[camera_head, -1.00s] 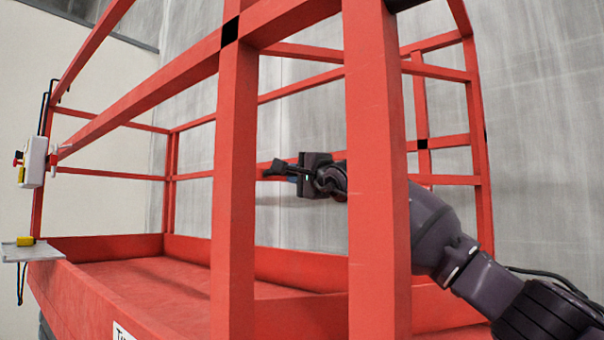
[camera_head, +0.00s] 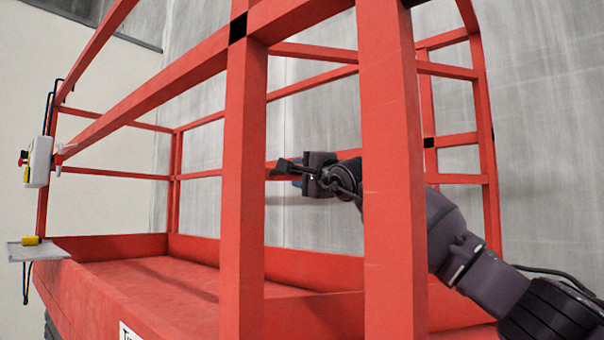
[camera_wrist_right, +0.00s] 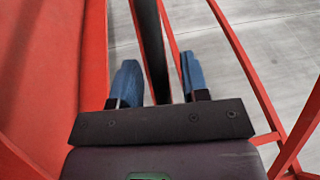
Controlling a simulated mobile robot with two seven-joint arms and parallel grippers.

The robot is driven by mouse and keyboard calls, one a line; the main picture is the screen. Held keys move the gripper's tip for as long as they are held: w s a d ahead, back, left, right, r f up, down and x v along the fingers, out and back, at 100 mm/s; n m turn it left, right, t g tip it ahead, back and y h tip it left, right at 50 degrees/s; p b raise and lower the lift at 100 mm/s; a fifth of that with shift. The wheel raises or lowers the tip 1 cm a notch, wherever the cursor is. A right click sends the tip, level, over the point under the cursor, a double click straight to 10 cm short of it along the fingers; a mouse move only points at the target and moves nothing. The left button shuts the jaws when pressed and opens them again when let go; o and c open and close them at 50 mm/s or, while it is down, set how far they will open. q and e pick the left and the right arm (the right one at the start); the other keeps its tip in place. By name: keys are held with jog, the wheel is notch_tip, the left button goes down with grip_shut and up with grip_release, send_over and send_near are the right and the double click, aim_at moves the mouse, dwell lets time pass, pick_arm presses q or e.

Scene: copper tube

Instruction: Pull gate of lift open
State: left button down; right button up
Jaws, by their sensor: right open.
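The lift (camera_head: 150,268) is a red railed platform filling the head view. Two thick red posts (camera_head: 245,200) (camera_head: 392,180) stand in front, with red railings (camera_head: 455,139) behind at the right; I cannot tell for sure which part is the gate. My right arm passes behind the nearer right post. My right gripper (camera_head: 283,168) shows between the two posts, pointing left. In the right wrist view, the blue fingers of my right gripper (camera_wrist_right: 158,65) are apart, with a dark, red-edged bar (camera_wrist_right: 150,35) between them; contact cannot be told. My left gripper is not in view.
A white control box (camera_head: 38,161) hangs on the far left railing, above a small grey shelf (camera_head: 22,252) with a yellow item. A grey wall (camera_head: 310,120) stands behind the lift. Grey floor (camera_wrist_right: 275,40) shows at the right in the right wrist view.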

jog(key=shift+d, duration=0.1)
jog(key=b+v, duration=0.2)
jog(key=v, duration=0.8)
jog(key=shift+s+b, duration=0.3)
jog(key=shift+b, duration=0.05)
jog(key=shift+d, duration=0.15)
dwell(0.3)
